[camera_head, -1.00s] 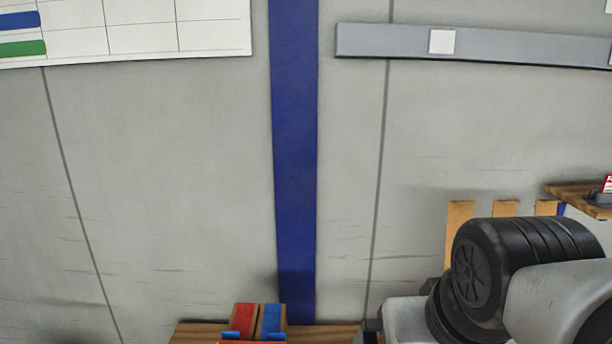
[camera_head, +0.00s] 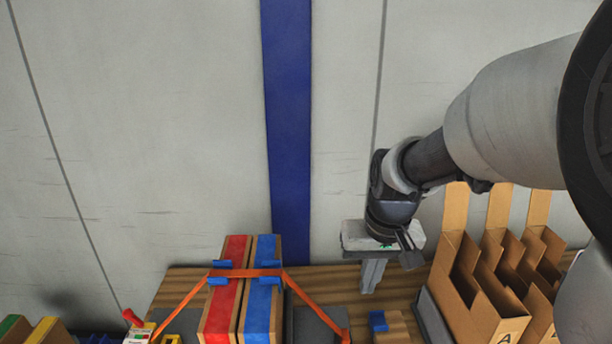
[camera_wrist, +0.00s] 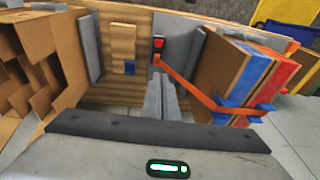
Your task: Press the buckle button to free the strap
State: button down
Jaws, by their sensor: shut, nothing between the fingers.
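An orange strap (camera_head: 262,272) runs over two upright boxes, one with a red band (camera_head: 222,300) and one with a blue band (camera_head: 262,305). Blue corner pieces sit under it. The strap also shows in the wrist view (camera_wrist: 200,100), leading to a dark buckle with a red button (camera_wrist: 158,43). In the head view the strap's right end runs down to the bottom edge, where the buckle is mostly cut off. My gripper (camera_head: 410,256) is shut and empty, right of the strapped boxes. Its fingers (camera_wrist: 165,90) point toward the buckle in the wrist view, apart from it.
Open cardboard bins (camera_head: 495,290) stand on the right of the wooden bench (camera_head: 185,285). A red-knobbed device (camera_head: 135,325) is at the strap's left end.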

jog(key=w+f+g+b, duration=0.1)
jog(key=w+f+b, duration=0.1)
jog(key=f, duration=0.8)
jog(key=w+f+g+b, duration=0.1)
jog(key=w+f+b, duration=0.2)
jog(key=f, duration=0.6)
jog(key=shift+w+a+f+b, duration=0.2)
jog(key=shift+w+f+b, duration=0.05)
jog(key=shift+f+b, duration=0.1)
jog(key=shift+f, duration=0.1)
notch_tip(320, 180, down, 14)
jog(key=b, duration=0.4)
